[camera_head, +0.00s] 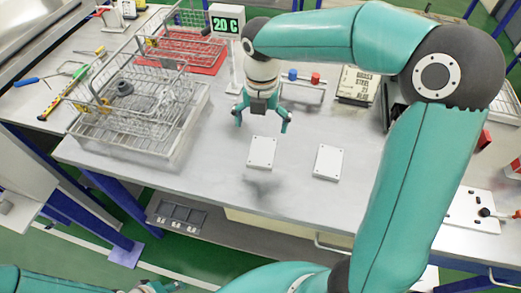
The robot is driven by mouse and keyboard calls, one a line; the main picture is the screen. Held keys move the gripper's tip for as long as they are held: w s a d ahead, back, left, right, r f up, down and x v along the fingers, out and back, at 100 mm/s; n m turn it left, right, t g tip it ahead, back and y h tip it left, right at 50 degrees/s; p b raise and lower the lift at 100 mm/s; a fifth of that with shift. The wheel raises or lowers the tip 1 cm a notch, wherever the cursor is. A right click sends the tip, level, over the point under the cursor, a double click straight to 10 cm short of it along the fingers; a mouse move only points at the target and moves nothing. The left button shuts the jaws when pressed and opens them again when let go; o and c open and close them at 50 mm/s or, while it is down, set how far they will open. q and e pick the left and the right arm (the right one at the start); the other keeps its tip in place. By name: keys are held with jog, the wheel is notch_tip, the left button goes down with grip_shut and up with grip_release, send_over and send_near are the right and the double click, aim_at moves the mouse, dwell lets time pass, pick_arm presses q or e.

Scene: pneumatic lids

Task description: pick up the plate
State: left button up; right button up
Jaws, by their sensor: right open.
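Two white rectangular plates with small dark marks at their corners lie flat on the grey table. The left plate (261,152) is near the table's middle, and the right plate (328,161) lies a little to its right. My right gripper (262,126) points down with its fingers spread, open and empty. In the picture it is just above the left plate, and a shadow falls in front of that plate. My left arm shows only at the bottom left edge, where its gripper (155,287) is mostly cut off, so its jaws cannot be judged.
A wire basket (140,105) stands left, with a red tray (190,50) behind it. A display (226,20) reading 20 C stands at the back. A stand with blue and red parts (303,78) and a labelled box (357,85) are behind the plates. The front middle table is clear.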

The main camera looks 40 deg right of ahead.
send_over(262, 152)
notch_tip(262, 152, down, 5)
jog(key=shift+w+a+r, duration=0.1)
jog(key=shift+w+r, duration=0.05)
jog(key=shift+f, duration=0.75)
jog(key=f+p, duration=0.1)
jog(key=f, duration=0.2)
jog(key=shift+s+f, duration=0.2)
jog(key=shift+w+f, duration=0.1)
jog(key=shift+f, duration=0.45)
jog(key=c, duration=1.4)
jog(key=shift+r, duration=0.1)
jog(key=shift+c, duration=0.2)
jog(key=shift+r, duration=0.15)
